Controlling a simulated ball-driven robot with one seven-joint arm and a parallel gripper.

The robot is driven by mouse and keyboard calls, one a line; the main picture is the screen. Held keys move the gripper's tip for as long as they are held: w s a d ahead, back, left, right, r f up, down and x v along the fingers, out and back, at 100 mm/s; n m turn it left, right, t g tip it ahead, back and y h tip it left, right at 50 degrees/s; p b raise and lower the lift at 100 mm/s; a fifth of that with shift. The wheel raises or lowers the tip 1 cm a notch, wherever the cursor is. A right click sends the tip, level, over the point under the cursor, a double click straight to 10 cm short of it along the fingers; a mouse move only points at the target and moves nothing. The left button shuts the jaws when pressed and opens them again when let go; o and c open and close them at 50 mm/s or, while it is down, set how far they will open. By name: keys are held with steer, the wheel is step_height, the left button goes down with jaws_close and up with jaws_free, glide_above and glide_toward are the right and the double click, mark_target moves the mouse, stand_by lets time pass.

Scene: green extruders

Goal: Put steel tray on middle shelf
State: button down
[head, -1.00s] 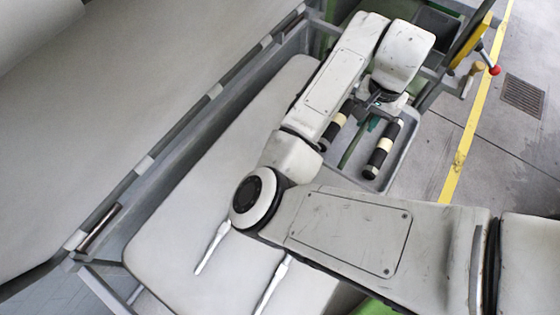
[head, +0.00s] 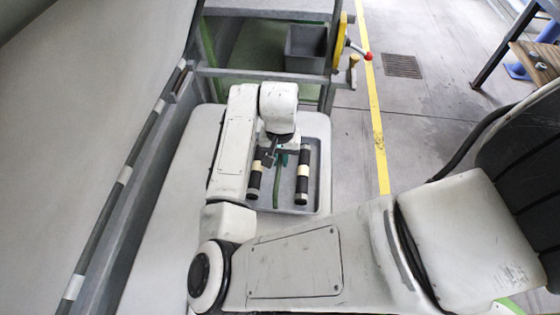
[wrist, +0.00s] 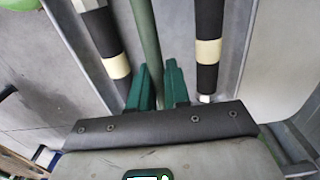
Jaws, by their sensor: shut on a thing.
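The steel tray (head: 324,190) is a shallow grey tray in the middle of the head view. Two black rods with cream bands (head: 303,172) and a green bar (head: 280,185) lie across it. My gripper (head: 278,158) is over the tray, between the black rods. In the wrist view its green fingers (wrist: 160,88) are on either side of the green bar (wrist: 145,40), closed on it. The tray floor (wrist: 175,40) shows beneath. My arm hides part of the tray's left side. I cannot tell whether the tray hangs clear of the pale surface below.
A green and grey rack (head: 255,75) stands at the back, with a grey bin (head: 305,50) on it; I cannot tell which level is its middle shelf. Open floor (head: 430,110) lies to the right.

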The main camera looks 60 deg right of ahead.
steer(key=shift+f, duration=0.85)
steer(key=shift+f, duration=0.15)
steer(key=c, duration=1.1)
jaws_free()
